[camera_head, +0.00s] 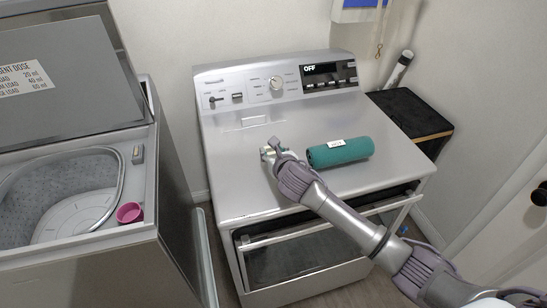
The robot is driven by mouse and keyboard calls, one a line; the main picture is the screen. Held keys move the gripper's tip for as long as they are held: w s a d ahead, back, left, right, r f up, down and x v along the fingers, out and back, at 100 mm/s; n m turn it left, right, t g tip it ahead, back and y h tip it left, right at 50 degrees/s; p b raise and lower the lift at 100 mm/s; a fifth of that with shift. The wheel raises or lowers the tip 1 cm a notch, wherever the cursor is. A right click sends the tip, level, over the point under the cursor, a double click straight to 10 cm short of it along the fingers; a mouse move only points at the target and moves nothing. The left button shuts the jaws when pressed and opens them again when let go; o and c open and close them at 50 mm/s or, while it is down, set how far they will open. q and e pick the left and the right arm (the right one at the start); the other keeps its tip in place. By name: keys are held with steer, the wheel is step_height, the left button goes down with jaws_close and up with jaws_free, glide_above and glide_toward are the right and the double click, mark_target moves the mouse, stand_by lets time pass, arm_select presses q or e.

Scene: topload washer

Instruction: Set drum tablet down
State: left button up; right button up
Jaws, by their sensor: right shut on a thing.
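My right gripper (274,152) is over the top of the silver dryer (235,180), left of its middle. It is shut on a small pale piece, the drum tablet (266,153), which is mostly hidden by the fingers. I cannot tell whether the tablet touches the dryer top. The open top-load washer (150,200) stands at the left with its lid (60,90) raised and its drum (65,190) visible. My left gripper is not in view.
A rolled green towel (340,152) lies on the dryer top, right of my right gripper. A pink cup (130,212) sits at the washer's opening. The dryer's front door (300,255) is ajar. A dark-topped cabinet (410,112) stands at the right. The dryer top's left front is clear.

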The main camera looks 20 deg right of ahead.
steer(key=shift+f, duration=1.3)
steer(key=o, duration=1)
steer(key=shift+f, duration=0.1)
steer(key=shift+o, duration=0.2)
